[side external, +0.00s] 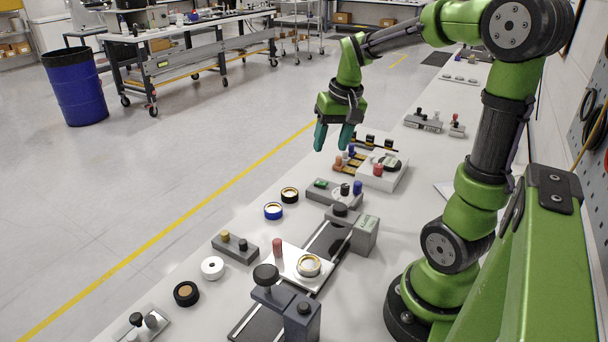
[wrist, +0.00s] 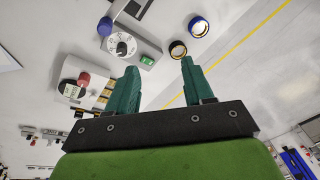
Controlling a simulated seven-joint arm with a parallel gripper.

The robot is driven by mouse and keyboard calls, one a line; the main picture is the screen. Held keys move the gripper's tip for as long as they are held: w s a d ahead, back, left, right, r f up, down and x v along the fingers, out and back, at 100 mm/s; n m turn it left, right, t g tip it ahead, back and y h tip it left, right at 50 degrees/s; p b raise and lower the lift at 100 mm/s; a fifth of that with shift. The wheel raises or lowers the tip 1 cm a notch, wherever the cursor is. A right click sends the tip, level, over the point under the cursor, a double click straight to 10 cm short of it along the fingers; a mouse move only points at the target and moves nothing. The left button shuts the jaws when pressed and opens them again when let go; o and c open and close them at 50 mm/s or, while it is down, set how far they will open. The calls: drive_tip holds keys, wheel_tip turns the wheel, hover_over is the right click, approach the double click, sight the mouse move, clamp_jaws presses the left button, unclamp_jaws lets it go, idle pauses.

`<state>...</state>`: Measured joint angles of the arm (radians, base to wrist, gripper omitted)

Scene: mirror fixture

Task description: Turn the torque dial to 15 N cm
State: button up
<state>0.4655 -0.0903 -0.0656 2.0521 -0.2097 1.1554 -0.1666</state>
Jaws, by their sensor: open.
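A grey box (side external: 322,195) carries a round dial (side external: 341,190) with a dark knob, a green part at one end and a blue knob at the other. In the wrist view the dial (wrist: 122,46) shows a white scale around a black knob, beside the green part (wrist: 147,60). I take this as the torque dial, but its marks are too small to read. My gripper (side external: 333,138) is open, with teal fingers pointing down, empty and well above the bench. In the wrist view the open fingers (wrist: 160,68) frame bare bench, and the dial lies beyond the left fingertip.
A white block (side external: 390,180) with a red knob and dark round top stands behind the grey box. A gold-topped ring (side external: 289,194) and a blue ring (side external: 273,211) lie to its left.

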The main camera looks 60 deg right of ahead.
drive_tip(key=s+a+r+n+t+y, duration=0.1)
drive_tip(key=s+a+n+t, duration=0.1)
drive_tip(key=a, duration=0.7)
drive_tip(key=s+a+r+n+t+y, duration=0.1)
drive_tip(key=s+a, duration=0.3)
drive_tip(key=a, duration=0.5)
drive_tip(key=shift+s+a+r+n+t, duration=0.2)
drive_tip(key=shift+a+r+n+t, duration=0.2)
drive_tip(key=shift+r+n+t, duration=0.4)
